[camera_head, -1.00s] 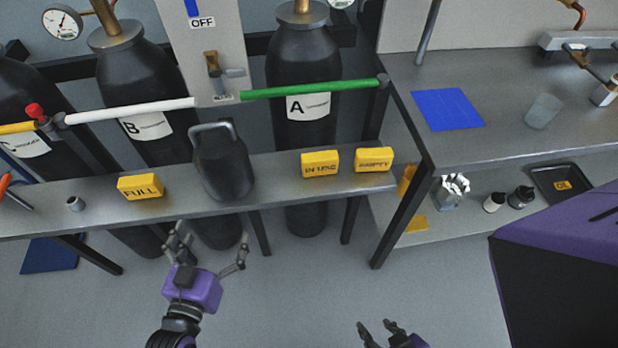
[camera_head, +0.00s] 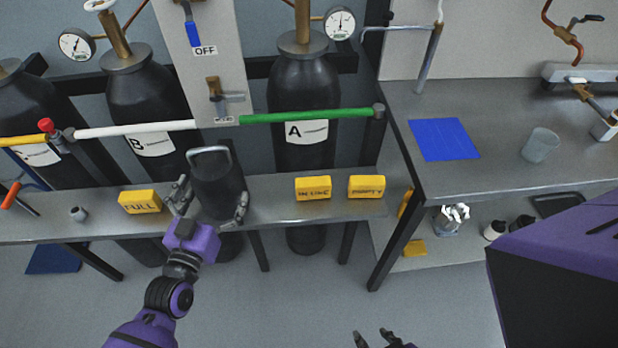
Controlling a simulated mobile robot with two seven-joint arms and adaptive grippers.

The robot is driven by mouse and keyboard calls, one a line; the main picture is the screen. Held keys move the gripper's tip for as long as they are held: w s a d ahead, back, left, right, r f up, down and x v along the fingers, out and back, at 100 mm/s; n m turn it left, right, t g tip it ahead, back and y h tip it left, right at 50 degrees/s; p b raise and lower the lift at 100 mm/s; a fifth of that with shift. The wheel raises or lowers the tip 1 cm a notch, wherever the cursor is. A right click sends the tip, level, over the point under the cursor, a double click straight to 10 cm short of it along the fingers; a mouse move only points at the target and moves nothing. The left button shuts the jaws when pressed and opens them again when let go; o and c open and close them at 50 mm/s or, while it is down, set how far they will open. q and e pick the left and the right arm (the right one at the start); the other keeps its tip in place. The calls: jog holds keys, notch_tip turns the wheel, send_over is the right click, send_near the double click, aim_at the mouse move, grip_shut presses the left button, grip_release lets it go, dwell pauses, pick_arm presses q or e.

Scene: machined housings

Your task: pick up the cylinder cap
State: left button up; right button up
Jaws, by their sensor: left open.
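The cylinder cap (camera_head: 218,180) is a dark grey, rounded cap with a lighter loop handle on top. It stands upright on the narrow grey bench, between the FULL block and the IN USE block. My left gripper (camera_head: 210,206) is open, with one finger on each side of the cap's lower part. I cannot tell whether the fingers touch it. My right gripper (camera_head: 372,341) shows only by its fingertips at the bottom edge, away from the bench. Whether it is open or shut is not clear.
Yellow blocks FULL (camera_head: 140,201), IN USE (camera_head: 313,188) and EMPTY (camera_head: 366,187) stand on the bench (camera_head: 275,206). Behind are gas cylinders A (camera_head: 303,90) and B (camera_head: 147,95), with a white bar (camera_head: 135,129) and a green bar (camera_head: 305,116) across them.

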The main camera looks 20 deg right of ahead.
pick_arm(q)
jog(key=x, duration=0.2)
jog(key=shift+w+d, duration=0.15)
jog(key=shift+w, duration=0.05)
jog(key=c, duration=1.3)
jog(key=shift+r, duration=0.15)
jog(key=shift+c, duration=0.8)
